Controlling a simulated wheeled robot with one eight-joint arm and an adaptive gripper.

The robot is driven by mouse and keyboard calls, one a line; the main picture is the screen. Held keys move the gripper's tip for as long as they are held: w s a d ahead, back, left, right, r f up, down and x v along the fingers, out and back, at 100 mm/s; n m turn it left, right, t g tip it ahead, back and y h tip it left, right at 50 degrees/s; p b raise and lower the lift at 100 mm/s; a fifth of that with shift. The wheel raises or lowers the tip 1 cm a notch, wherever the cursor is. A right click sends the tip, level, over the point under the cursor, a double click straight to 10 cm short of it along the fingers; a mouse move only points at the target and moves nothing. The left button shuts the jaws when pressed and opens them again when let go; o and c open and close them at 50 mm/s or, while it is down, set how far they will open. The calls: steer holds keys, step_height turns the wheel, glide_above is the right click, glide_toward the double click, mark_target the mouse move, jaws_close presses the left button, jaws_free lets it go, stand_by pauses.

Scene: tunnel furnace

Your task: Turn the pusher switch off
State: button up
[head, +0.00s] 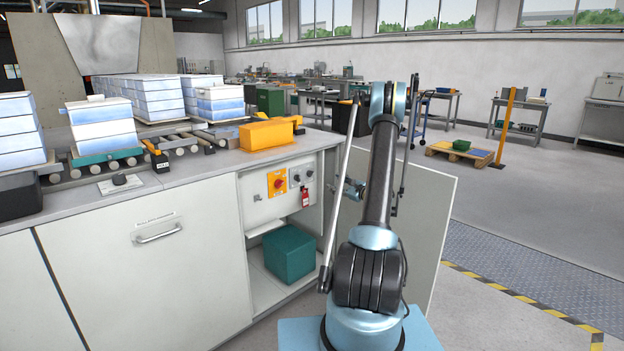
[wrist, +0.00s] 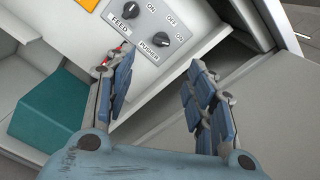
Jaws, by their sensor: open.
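The pusher switch (wrist: 157,41) is a dark round knob on a grey plate, labelled PUSHER, with OFF and ON marks beside it. I cannot tell for sure which mark it points at. In the head view its small knob (head: 309,174) sits inside the open cabinet bay. My gripper (wrist: 160,72) is open and empty, its blue-padded fingers spread below and either side of the knob, apart from it. In the head view my gripper (head: 350,189) is right of the switch panel, partly hidden by my arm.
The feed knob (wrist: 131,10) is left of the pusher switch. An orange plate with a red switch (head: 279,183) and a red tag (head: 305,197) are close by. A teal box (head: 289,254) sits below. The open cabinet door (head: 432,235) stands behind my arm.

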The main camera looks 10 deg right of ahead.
mark_target(312, 174)
steer(key=x, duration=1.7)
steer(key=shift+w+d+f, duration=0.1)
steer(key=shift+w, duration=0.15)
